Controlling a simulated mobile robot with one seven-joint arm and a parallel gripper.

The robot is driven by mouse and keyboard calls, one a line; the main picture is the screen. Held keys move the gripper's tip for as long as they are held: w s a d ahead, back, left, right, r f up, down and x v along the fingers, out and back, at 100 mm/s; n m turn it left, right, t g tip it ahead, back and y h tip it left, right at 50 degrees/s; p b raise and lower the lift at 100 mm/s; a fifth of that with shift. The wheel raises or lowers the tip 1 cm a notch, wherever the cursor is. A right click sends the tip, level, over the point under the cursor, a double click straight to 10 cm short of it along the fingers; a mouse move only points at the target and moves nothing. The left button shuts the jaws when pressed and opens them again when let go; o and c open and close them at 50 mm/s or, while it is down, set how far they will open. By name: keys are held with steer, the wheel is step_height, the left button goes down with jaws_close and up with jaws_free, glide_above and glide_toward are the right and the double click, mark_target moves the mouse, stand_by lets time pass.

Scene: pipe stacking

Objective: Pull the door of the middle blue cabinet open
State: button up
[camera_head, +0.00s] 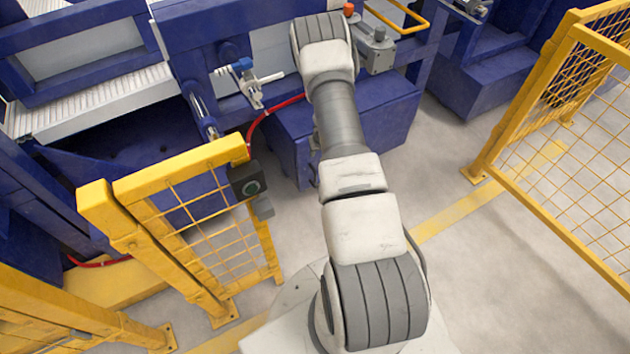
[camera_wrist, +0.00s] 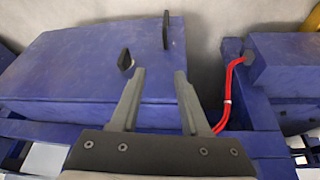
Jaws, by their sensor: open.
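In the wrist view a blue cabinet (camera_wrist: 80,65) with a flat face fills the left and middle. Two small dark handle-like pieces stand out from it, one near its far edge (camera_wrist: 166,30) and one nearer (camera_wrist: 125,60). My gripper (camera_wrist: 158,74) is open, with a gap between its fingers and nothing held. The nearer dark piece shows just beyond the left fingertip; I cannot tell whether they touch. In the head view a blue cabinet (camera_head: 395,125) stands under and beside my arm, which hides part of it. My gripper is hidden there. I see no visible door gap.
A red cable (camera_wrist: 229,85) runs to another blue box (camera_wrist: 285,60) at the right of the wrist view. In the head view yellow mesh fences stand at left (camera_head: 225,240) and right (camera_head: 570,170). The grey floor between them has open room.

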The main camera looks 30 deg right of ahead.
steer(key=shift+s+a+f+b+x, duration=0.45)
steer(key=shift+b+x, duration=1.2)
steer(key=shift+x, duration=1.9)
steer(key=shift+s+a+f+b+x, duration=0.15)
steer(key=shift+s+b+x, duration=0.6)
steer(key=shift+b+x, duration=1.9)
steer(key=shift+s+a+f+b+x, duration=0.25)
steer(key=shift+s+b+x, duration=0.4)
steer(key=shift+x, duration=3.85)
jaws_close()
